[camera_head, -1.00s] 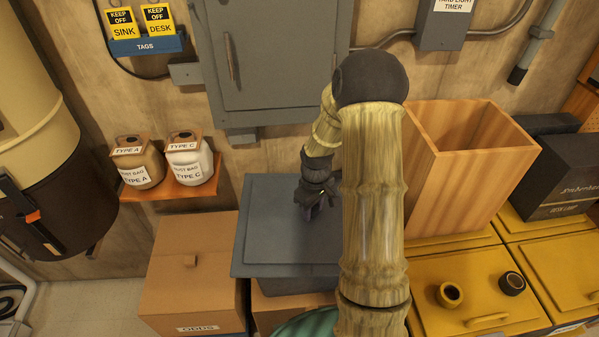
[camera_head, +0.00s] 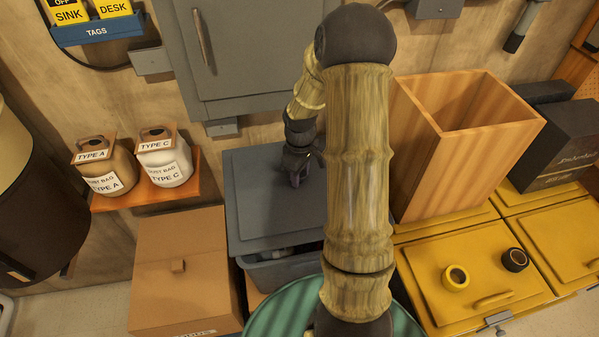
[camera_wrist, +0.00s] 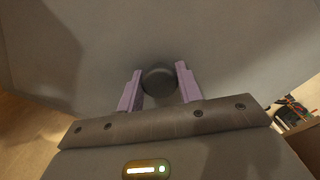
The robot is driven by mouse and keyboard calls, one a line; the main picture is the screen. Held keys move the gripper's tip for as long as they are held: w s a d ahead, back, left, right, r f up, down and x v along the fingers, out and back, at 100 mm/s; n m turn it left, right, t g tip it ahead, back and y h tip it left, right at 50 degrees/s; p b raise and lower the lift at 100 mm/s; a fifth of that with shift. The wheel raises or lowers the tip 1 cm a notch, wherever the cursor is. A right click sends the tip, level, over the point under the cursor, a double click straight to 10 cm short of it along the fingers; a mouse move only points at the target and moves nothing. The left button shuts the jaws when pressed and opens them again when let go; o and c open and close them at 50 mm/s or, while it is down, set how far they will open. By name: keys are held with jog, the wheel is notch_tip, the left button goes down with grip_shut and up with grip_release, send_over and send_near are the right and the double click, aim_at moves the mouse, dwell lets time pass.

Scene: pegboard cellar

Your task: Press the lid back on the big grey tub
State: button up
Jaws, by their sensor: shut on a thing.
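The grey lid (camera_head: 262,205) is a flat panel with a raised middle, beneath the wall cabinet in the head view. The big grey tub (camera_head: 278,272) shows below the lid's front edge, with a dark gap and some contents between them. The lid's back part of the tub is hidden. My gripper (camera_head: 296,182) is at the lid's middle, partly beside my arm. In the wrist view, the purple fingers of my gripper (camera_wrist: 159,88) stand on both sides of the dark round knob (camera_wrist: 159,78), shut on it. The lid (camera_wrist: 80,50) fills most of that view.
A cardboard box (camera_head: 180,265) stands left of the tub. A tall wooden bin (camera_head: 430,150) and yellow cabinets (camera_head: 450,290) stand to the right. A shelf (camera_head: 150,195) with two dust bags is at left. A green round thing (camera_head: 280,315) is in front.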

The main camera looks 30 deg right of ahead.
jog(key=shift+f, duration=0.1)
notch_tip(320, 180, down, 5)
jog(key=b, duration=0.5)
notch_tip(320, 180, down, 3)
jog(key=shift+b, duration=0.65)
jog(key=shift+f+p, duration=0.25)
jog(key=shift+p, duration=0.15)
dwell(1.5)
jog(key=o, duration=1.7)
jog(key=shift+c, duration=0.2)
